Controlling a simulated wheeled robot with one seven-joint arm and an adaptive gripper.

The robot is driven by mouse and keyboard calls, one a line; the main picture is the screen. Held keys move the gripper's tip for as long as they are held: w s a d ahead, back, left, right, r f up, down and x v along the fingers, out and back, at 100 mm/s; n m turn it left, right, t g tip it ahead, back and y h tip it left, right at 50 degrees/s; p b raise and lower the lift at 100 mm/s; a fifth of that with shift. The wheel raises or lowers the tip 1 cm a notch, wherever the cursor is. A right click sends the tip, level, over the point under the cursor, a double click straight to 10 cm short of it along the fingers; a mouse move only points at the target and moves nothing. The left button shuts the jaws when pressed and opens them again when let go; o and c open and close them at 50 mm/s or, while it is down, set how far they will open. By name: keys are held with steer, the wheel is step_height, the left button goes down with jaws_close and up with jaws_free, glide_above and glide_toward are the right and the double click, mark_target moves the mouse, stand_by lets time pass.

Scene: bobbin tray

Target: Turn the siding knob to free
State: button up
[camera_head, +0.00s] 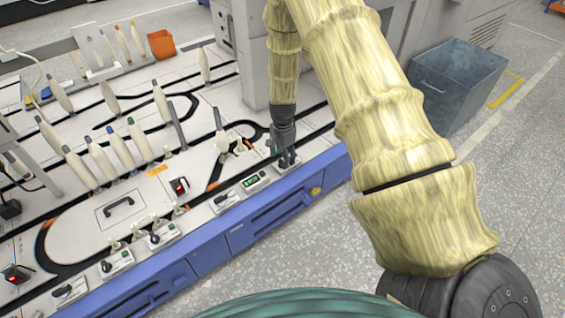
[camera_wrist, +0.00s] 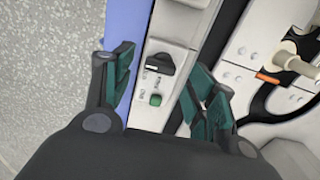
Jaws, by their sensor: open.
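A black knob (camera_wrist: 160,63) with a pointed grip sits on a white control box (camera_wrist: 150,118) in the wrist view. Small lettering and a green button (camera_wrist: 155,100) lie beside it; the lettering is too small to read surely. My gripper (camera_wrist: 163,62) is open, with one green-padded finger on each side of the knob and visible gaps to it. In the head view my gripper (camera_head: 288,160) points down at the table's front edge, and it hides most of the box and the knob there.
A box with a green display (camera_head: 256,181) and another switch box (camera_head: 223,201) stand left of my gripper along the blue table front (camera_head: 260,222). Several bobbins stand on the black-tracked table top. In the wrist view a pale spool post (camera_wrist: 290,62) is on the right. A grey bin (camera_head: 455,85) stands on the floor.

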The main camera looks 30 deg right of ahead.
steer(key=shift+f, duration=1.25)
steer(key=c, duration=1)
